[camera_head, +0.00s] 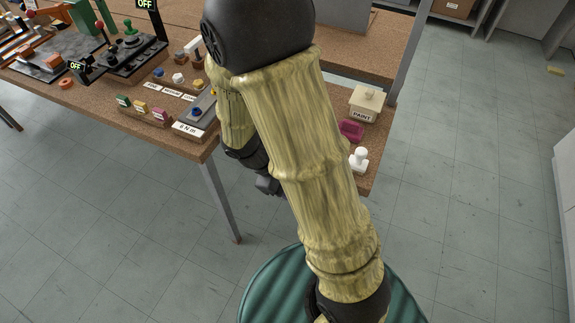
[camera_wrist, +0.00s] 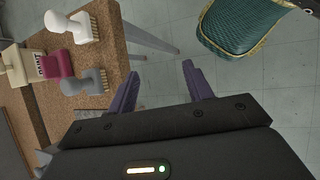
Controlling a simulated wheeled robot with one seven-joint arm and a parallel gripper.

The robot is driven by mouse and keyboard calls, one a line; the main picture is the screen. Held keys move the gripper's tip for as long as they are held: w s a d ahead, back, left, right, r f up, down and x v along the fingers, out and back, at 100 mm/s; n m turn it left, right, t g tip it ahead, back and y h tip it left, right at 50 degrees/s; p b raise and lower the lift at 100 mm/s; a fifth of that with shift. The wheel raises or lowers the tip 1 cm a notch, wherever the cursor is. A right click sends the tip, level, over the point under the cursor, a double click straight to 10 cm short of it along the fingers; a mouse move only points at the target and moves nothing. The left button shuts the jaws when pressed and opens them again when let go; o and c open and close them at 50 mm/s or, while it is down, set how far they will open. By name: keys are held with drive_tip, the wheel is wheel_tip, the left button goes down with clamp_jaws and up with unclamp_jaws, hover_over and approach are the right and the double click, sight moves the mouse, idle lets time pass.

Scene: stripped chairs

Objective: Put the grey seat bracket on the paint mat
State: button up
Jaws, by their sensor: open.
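I cannot pick out the grey seat bracket or the paint mat for certain in either view. A cream block (camera_head: 364,104) labelled PAINT stands on the bench's right part in the head view, and its cream shape also shows at the left of the wrist view (camera_wrist: 14,66). My gripper (camera_wrist: 160,86) is open and empty, its two purple fingers spread over the floor beside the bench edge. In the head view my gripper (camera_head: 268,185) is a dark shape partly hidden by my arm, which also covers part of the bench.
A magenta block (camera_wrist: 57,64), a white brush-like piece (camera_wrist: 70,27) and a grey one (camera_wrist: 84,82) stand near the bench edge. Labelled small parts (camera_head: 145,107) fill the left bench. A green ribbed seat (camera_wrist: 240,25) is beyond clear floor.

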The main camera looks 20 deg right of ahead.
wheel_tip(320, 180, up, 7)
drive_tip(key=a+m+t+y, duration=0.1)
drive_tip(key=m+t+y, duration=0.3)
drive_tip(key=m, duration=0.5)
drive_tip(key=shift+w+a+t+y, duration=0.25)
drive_tip(key=shift+t+y, duration=0.05)
drive_tip(key=shift+y, duration=0.7)
drive_tip(key=shift+r, duration=0.1)
